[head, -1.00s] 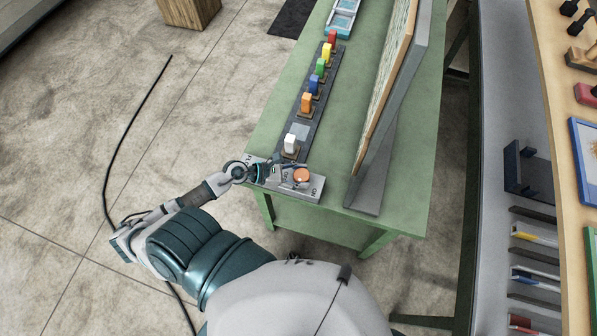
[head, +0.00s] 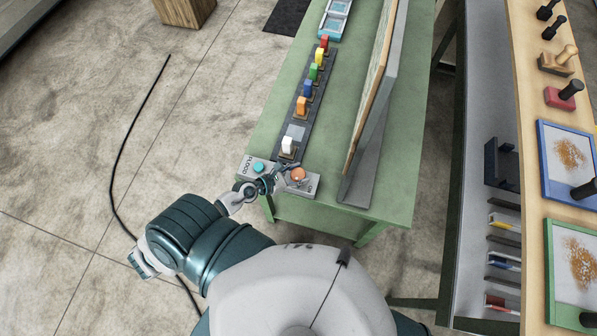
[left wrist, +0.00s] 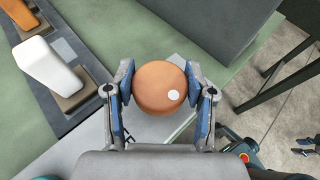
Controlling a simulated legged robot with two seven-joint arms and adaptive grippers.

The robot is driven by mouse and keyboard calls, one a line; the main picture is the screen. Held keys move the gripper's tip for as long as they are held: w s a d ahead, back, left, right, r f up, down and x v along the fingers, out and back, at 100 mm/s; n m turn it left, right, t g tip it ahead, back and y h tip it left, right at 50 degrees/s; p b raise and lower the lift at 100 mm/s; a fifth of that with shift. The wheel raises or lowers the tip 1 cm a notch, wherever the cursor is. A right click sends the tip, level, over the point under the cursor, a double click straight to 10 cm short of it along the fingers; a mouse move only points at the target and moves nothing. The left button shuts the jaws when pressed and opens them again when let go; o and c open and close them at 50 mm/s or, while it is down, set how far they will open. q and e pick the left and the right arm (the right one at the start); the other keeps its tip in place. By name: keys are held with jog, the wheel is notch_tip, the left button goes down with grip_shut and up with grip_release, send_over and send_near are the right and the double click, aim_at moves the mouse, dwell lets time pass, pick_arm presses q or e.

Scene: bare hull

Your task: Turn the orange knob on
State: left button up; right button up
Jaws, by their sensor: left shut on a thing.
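The orange knob (head: 298,174) is a round disc on a light grey panel (head: 312,188) at the near end of the green table. In the left wrist view the knob (left wrist: 158,84) sits between the two fingers, with a white dot right of its middle. My left gripper (head: 288,178) is shut on the knob, one finger on each side, as the left wrist view (left wrist: 161,88) shows. The panel has dark lettering near the knob, too small to read surely.
A teal knob (head: 258,167) sits on the panel, left of the orange one. A dark strip with several coloured switches, the white one (head: 289,146) nearest, runs away along the green table (head: 262,128). A tilted board (head: 374,100) stands at right.

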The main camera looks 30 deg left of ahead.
pick_arm(q)
jog(key=shift+f, duration=0.1)
jog(key=o, duration=1.2)
jog(key=shift+a, duration=0.1)
jog(key=shift+c, duration=0.2)
jog(key=shift+s, duration=0.1)
jog(key=v, duration=1.2)
